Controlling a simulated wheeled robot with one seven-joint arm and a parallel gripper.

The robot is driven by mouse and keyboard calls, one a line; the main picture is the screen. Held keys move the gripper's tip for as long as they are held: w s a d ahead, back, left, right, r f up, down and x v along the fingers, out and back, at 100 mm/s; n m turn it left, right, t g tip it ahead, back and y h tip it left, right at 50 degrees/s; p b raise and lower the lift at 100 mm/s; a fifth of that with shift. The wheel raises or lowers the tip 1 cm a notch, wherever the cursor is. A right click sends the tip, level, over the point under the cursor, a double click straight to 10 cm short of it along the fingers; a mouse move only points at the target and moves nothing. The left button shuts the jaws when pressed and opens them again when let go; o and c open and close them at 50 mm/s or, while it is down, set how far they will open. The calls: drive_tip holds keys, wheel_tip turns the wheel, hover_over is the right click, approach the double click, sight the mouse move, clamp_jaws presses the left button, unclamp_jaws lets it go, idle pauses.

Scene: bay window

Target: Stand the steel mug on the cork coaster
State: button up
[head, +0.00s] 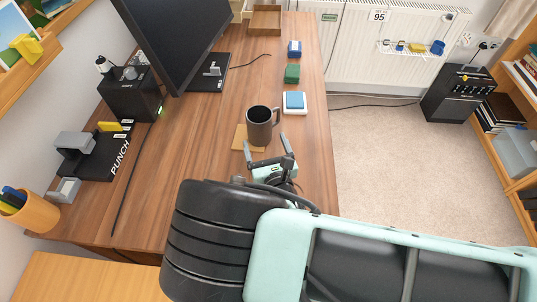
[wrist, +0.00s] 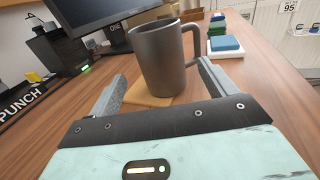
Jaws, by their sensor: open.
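The steel mug (head: 260,126) is dark grey and stands upright on the desk, with its handle to the right. The cork coaster (head: 241,139) is a tan square under or just behind the mug's base. In the wrist view the mug (wrist: 164,60) appears to stand on the coaster (wrist: 143,99), whose near and left parts show; the mug hides the rest. My gripper (head: 268,146) is open and empty. Its fingers point at the mug from the near side, and in the wrist view (wrist: 155,85) they lie either side of it, apart from its body.
A monitor (head: 172,35) stands behind left. A hole punch (head: 100,150) and a black box (head: 132,95) are on the left. A blue-topped block (head: 294,102), a green block (head: 292,73) and a blue block (head: 294,48) line the right edge. The desk (head: 190,150) left of the mug is clear.

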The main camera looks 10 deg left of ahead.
drive_tip(key=shift+v, duration=1.6)
drive_tip(key=w+d+r+m+h, duration=0.3)
drive_tip(key=d+r+m+h, duration=0.4)
drive_tip(key=d+m+h, duration=0.35)
drive_tip(key=s+d+r+m+g+h, duration=0.5)
drive_tip(key=d+m+g+h, duration=0.1)
drive_tip(key=d+m+g, duration=0.3)
drive_tip(key=s+r+m+g+y, duration=0.7)
drive_tip(key=s+r+m+y, duration=0.3)
drive_tip(key=s+r+m, duration=0.3)
drive_tip(key=s, duration=0.3)
drive_tip(key=shift+a+r+g, duration=0.25)
drive_tip(key=shift+r+g, duration=0.05)
